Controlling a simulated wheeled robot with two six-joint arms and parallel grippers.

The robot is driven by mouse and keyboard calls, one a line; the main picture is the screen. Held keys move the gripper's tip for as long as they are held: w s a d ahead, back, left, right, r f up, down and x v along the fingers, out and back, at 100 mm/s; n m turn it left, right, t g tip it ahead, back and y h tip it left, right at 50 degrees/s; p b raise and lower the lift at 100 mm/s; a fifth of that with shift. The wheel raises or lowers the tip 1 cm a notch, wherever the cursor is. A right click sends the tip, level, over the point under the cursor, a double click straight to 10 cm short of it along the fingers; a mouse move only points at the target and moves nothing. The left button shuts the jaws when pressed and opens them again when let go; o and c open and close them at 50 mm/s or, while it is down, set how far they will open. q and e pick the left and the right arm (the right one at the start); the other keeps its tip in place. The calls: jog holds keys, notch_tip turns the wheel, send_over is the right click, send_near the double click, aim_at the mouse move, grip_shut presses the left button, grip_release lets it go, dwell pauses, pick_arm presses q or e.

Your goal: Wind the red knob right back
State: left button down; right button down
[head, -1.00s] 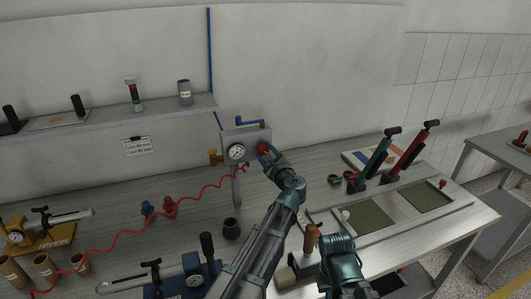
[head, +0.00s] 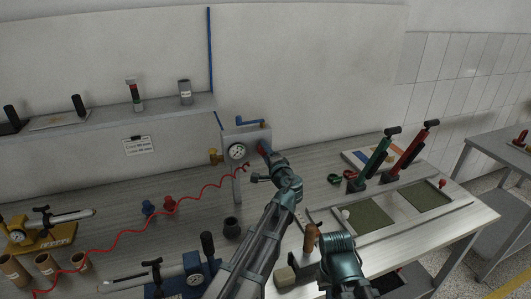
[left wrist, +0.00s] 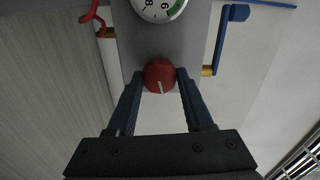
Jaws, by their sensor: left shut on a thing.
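The red knob (left wrist: 159,75) sits on the front of a grey panel box (head: 229,135), below a round white gauge (left wrist: 160,7) in the left wrist view. A white mark on the knob points down in that view. My left gripper (left wrist: 160,80) is shut on the knob, with one blue finger on each side of it. In the head view the left gripper (head: 266,150) reaches the right side of the box front and mostly hides the knob. My right arm shows at the bottom, but its gripper's fingers are not visible.
A blue lever (head: 251,122) is on top of the box, and a brass fitting (head: 214,156) at its left. A red coiled hose (head: 205,187) runs across the bench. A dark cup (head: 231,227) stands below the box.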

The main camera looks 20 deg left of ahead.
pick_arm(q)
jog(key=n, duration=0.6)
jog(key=shift+s+f+h, duration=0.15)
jog(key=shift+h, duration=0.15)
jog(key=n, duration=0.5)
jog(key=shift+t+b, duration=0.3)
jog(key=shift+n, duration=0.3)
jog(key=shift+c, duration=1.4)
grip_release()
jog(key=v, duration=1.3)
jog(key=shift+s+d, duration=0.15)
jog(key=shift+s, duration=0.15)
